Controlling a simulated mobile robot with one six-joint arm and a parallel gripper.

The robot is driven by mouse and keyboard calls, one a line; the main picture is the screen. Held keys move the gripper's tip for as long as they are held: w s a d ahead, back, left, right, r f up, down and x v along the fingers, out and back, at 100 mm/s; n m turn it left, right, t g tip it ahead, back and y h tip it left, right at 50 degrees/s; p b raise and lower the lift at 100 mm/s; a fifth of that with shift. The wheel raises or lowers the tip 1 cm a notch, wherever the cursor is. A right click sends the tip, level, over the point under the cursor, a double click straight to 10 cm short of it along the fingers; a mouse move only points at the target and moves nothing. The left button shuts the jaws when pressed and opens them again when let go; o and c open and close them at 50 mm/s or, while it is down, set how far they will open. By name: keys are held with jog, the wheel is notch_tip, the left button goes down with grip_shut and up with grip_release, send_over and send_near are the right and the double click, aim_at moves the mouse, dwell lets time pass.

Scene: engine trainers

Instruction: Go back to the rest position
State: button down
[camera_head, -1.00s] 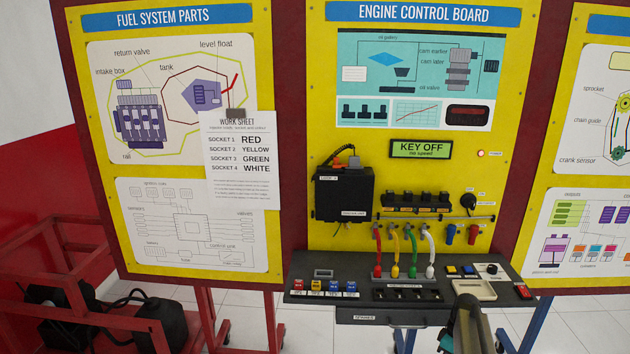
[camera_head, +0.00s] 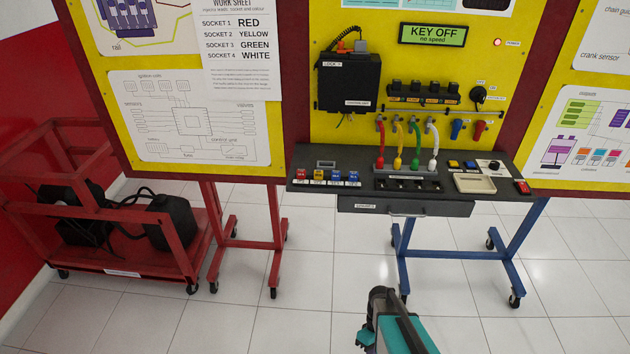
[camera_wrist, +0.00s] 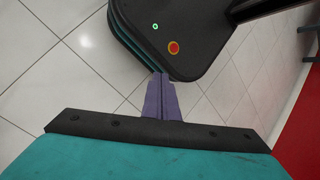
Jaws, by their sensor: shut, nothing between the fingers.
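My gripper (camera_wrist: 161,88) shows in the wrist view as two purple-grey fingers pressed together, with nothing between them. Behind its tips in that view is the dark top of my own base, with a red button and a small green light. In the head view my arm shows at the bottom, right of centre, over the white floor tiles and well apart from the control board's shelf (camera_head: 300,182). The fingers themselves are not visible in the head view.
The engine control board (camera_head: 330,135) stands ahead on a blue wheeled frame (camera_head: 455,254), with red, yellow, green and white leads plugged in. A work sheet (camera_head: 238,75) hangs to its left. A red cart (camera_head: 120,255) stands at far left. The tiled floor in front is clear.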

jog(key=s+m+h, duration=0.1)
jog(key=s+m, duration=0.6)
jog(key=s, duration=0.3)
jog(key=shift+a+f+m, duration=0.25)
jog(key=shift+f+m, duration=0.05)
jog(key=shift+f, duration=0.05)
jog(key=shift+s, duration=0.1)
dwell(1.5)
